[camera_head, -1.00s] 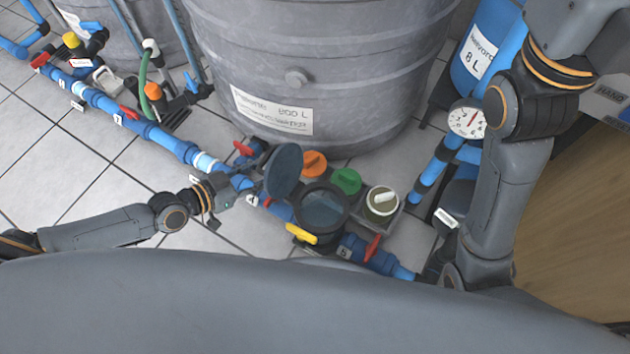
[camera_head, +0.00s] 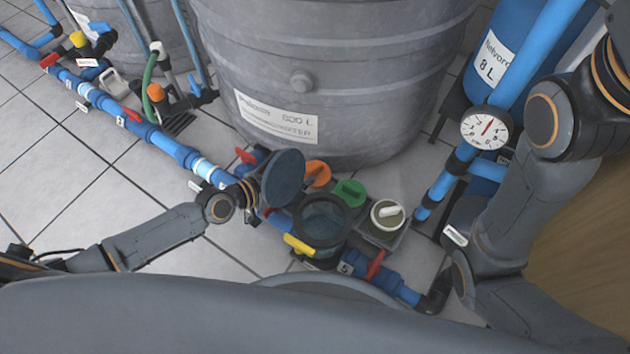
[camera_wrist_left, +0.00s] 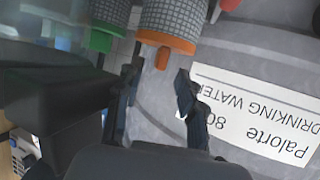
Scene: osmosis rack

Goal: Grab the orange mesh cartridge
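The orange mesh cartridge shows in the head view only as an orange cap with a handle (camera_head: 317,173), behind the raised dark lid. In the left wrist view the orange mesh cartridge (camera_wrist_left: 168,24) has a grey mesh body and an orange end with a small tab pointing between my fingers.
The raised round lid (camera_head: 283,178) belongs to a clear filter housing (camera_head: 322,222). A large grey tank (camera_head: 340,90) rises behind. Blue pipes (camera_head: 170,145) with red valve handles run along the floor.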

